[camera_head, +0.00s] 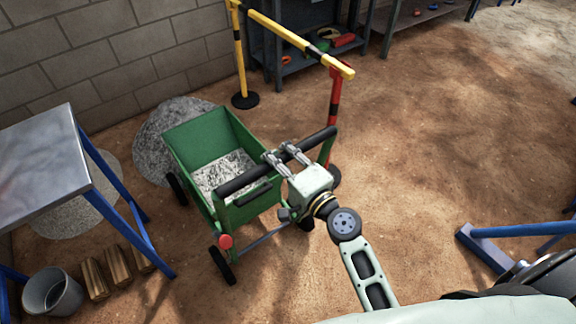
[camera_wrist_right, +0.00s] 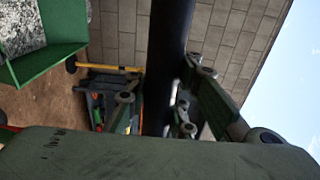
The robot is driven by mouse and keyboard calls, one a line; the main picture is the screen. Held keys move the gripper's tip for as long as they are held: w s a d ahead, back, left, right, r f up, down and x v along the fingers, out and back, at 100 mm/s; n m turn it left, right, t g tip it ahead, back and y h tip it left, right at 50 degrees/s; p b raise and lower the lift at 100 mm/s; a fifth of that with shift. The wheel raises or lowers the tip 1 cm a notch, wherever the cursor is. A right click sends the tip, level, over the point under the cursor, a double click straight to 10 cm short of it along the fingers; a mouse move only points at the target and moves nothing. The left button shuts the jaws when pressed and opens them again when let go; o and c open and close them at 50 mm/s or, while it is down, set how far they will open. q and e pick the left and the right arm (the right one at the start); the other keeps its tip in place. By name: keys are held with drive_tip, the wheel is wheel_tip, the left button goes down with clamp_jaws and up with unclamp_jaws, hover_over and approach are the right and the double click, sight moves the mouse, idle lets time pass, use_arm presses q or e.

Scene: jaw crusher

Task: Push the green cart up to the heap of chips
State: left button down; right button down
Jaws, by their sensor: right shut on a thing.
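The green cart (camera_head: 203,137) stands on the dirt floor in the head view, with grey chips (camera_head: 228,174) in its tray. A black handle bar (camera_head: 318,140) crosses its near side. My right gripper (camera_head: 281,158) is shut on this bar. In the right wrist view the dark bar (camera_wrist_right: 168,70) runs between the fingers (camera_wrist_right: 185,100), and the cart's green tray (camera_wrist_right: 50,62) shows at the upper left. The heap of chips (camera_head: 158,130) lies against the wall behind the cart's left side, partly hidden by the cart. My left gripper is not in view.
A metal table (camera_head: 42,160) with blue legs stands at the left. Below it are a bucket (camera_head: 52,292) and wooden blocks (camera_head: 95,279). A yellow-and-black barrier (camera_head: 295,38) stands behind and right of the cart. A second grey heap (camera_head: 80,205) lies by the table.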

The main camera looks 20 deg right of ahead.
drive_tip(key=shift+s+f, duration=0.25)
drive_tip(key=shift+f, duration=0.1)
drive_tip(key=shift+s+d+r, duration=0.1)
drive_tip(key=shift+s, duration=0.1)
drive_tip(key=c, duration=2.1)
unclamp_jaws()
drive_tip(key=o, duration=0.4)
drive_tip(key=shift+w, duration=0.3)
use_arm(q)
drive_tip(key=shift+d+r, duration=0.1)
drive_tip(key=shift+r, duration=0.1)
use_arm(e)
drive_tip(key=o, duration=0.3)
drive_tip(key=shift+r, duration=0.2)
drive_tip(key=shift+o, duration=0.2)
drive_tip(key=shift+s, duration=0.1)
